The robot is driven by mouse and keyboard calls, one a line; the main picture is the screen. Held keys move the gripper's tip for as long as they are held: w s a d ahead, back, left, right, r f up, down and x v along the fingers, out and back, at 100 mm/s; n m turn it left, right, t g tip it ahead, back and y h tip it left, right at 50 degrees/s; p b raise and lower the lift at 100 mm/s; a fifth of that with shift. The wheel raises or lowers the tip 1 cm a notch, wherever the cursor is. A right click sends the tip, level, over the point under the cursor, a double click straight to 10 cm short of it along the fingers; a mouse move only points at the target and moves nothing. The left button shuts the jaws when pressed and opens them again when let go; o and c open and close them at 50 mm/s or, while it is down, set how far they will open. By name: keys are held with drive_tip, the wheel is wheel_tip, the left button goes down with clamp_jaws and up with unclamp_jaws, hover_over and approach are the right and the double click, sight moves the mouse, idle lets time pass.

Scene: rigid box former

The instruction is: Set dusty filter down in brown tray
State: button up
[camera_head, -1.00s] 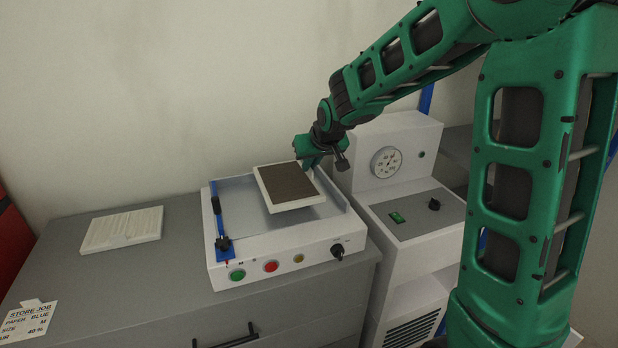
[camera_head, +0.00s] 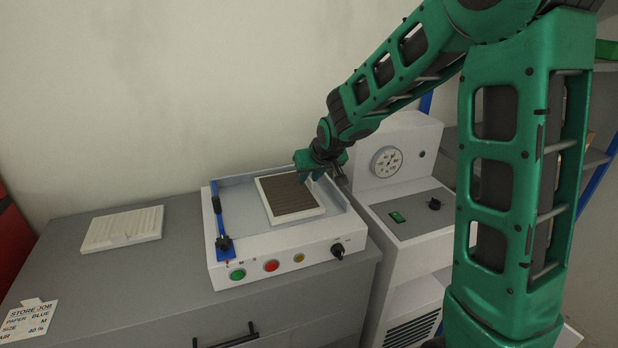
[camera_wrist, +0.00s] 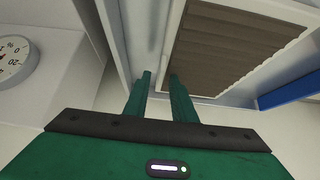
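The dusty filter (camera_head: 290,196), a brown pleated panel in a white frame, appears to lie in the shallow bed of the white machine (camera_head: 232,258). In the wrist view the filter (camera_wrist: 235,45) is to the right of and beyond the fingertips. My gripper (camera_head: 312,177) is at the filter's back right corner. Contact with the filter cannot be told. No brown tray is visible.
A white pleated panel (camera_head: 122,229) lies on the grey counter (camera_head: 150,285) at left. A blue bar (camera_head: 220,215) runs along the machine's left side. A taller unit with a dial (camera_head: 387,161) stands close at right. A job card (camera_head: 26,320) is at front left.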

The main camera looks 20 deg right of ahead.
drive_tip(key=v, duration=1.2)
drive_tip(key=s+d+f+m+g, duration=0.1)
drive_tip(key=s+d, duration=0.3)
drive_tip(key=s, duration=0.5)
drive_tip(key=s+d+f+m+g, duration=0.2)
drive_tip(key=s+d+g, duration=0.1)
drive_tip(key=s, duration=0.5)
drive_tip(key=s+d+f+m+g+h, duration=0.1)
drive_tip(key=s+d+f+m, duration=0.1)
drive_tip(key=s+d, duration=0.4)
drive_tip(key=s, duration=0.3)
drive_tip(key=shift+s+g, duration=0.3)
drive_tip(key=shift+g, duration=0.1)
drive_tip(key=shift+o, duration=0.4)
drive_tip(key=s+f+m+g+y, duration=0.1)
drive_tip(key=s, duration=0.7)
drive_tip(key=shift+s+f+g, duration=0.25)
drive_tip(key=shift+s+g, duration=0.1)
drive_tip(key=shift+g, duration=0.05)
drive_tip(key=shift+s+a, duration=0.1)
drive_tip(key=shift+s, duration=0.1)
